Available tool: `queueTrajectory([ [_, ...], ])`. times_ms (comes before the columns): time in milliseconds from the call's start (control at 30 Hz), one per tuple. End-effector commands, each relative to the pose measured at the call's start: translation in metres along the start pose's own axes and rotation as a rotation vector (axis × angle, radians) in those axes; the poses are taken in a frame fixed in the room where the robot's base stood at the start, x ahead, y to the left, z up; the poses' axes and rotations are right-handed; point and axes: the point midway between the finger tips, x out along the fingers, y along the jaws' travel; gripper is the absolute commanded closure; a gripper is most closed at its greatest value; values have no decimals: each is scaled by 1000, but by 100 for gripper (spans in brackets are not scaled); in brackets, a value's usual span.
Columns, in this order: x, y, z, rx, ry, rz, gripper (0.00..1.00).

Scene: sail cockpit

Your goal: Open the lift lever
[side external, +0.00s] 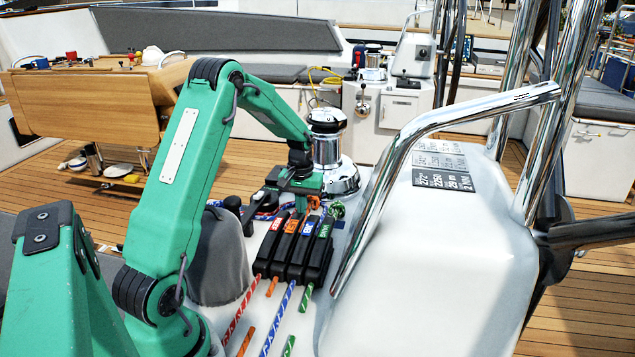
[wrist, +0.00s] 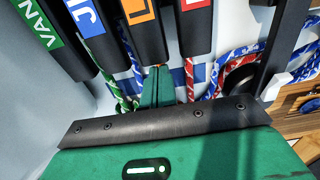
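Four dark clutch levers lie side by side on the white deck, with red, orange, blue and green labels. The lettering on the orange label is too small or cut off to read surely; I take this orange-labelled lever (side external: 292,228) as the lift lever. It looks down, in line with its neighbours. In the wrist view the orange-labelled lever (wrist: 146,32) ends right at my fingertips. My gripper (wrist: 157,72) has its two slim green fingers together, with nothing seen between them. Whether they touch the lever is unclear. In the side view my gripper (side external: 303,194) is just behind the levers.
The red-labelled lever (wrist: 194,30) and blue-labelled lever (wrist: 93,28) stand close on either side. Coloured ropes (side external: 280,310) run out in front. A chrome winch (side external: 327,150) stands behind, a grey cover (side external: 222,255) at left and a steel rail (side external: 395,165) at right.

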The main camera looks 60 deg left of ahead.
Motion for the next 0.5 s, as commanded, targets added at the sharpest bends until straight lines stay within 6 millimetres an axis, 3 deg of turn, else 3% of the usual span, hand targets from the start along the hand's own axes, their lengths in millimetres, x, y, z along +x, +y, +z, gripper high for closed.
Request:
queueTrajectory([
  [500, 0, 0, 7, 0, 0, 0, 100],
])
